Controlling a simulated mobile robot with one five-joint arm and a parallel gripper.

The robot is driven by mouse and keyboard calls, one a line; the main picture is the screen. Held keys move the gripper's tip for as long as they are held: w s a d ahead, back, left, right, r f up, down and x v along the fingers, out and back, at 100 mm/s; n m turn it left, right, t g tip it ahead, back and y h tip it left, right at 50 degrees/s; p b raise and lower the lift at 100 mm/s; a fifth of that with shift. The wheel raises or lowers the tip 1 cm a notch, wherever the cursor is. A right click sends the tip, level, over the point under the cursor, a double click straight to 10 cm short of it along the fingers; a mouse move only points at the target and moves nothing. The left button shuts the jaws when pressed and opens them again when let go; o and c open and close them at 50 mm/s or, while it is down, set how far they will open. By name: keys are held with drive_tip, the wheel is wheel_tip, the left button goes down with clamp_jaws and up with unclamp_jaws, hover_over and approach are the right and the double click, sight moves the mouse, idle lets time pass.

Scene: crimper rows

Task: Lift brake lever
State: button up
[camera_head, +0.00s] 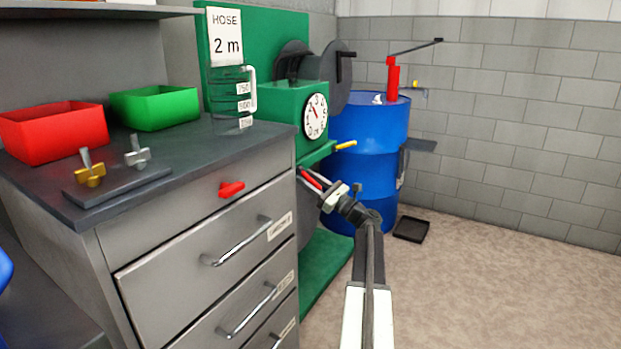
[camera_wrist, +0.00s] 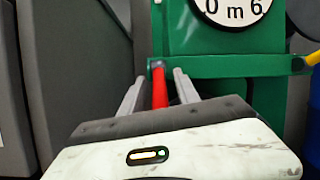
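A red lever (camera_wrist: 159,88), which looks like the brake lever, sticks out from the front of the green machine (camera_head: 285,110) below its round dial. My gripper (camera_wrist: 158,78) is open, with one grey finger on each side of the lever and a gap visible on both sides. In the head view the red lever (camera_head: 310,180) shows beside my gripper (camera_head: 317,179), low at the machine's front edge. The fingers partly hide it there.
A yellow handle (camera_head: 346,145) sticks out to the right of the red lever. A grey drawer cabinet (camera_head: 190,240) stands close on the left. A blue drum (camera_head: 368,130) with a red pump stands behind. The floor to the right is mostly free.

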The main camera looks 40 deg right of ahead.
clamp_jaws()
idle(1.4)
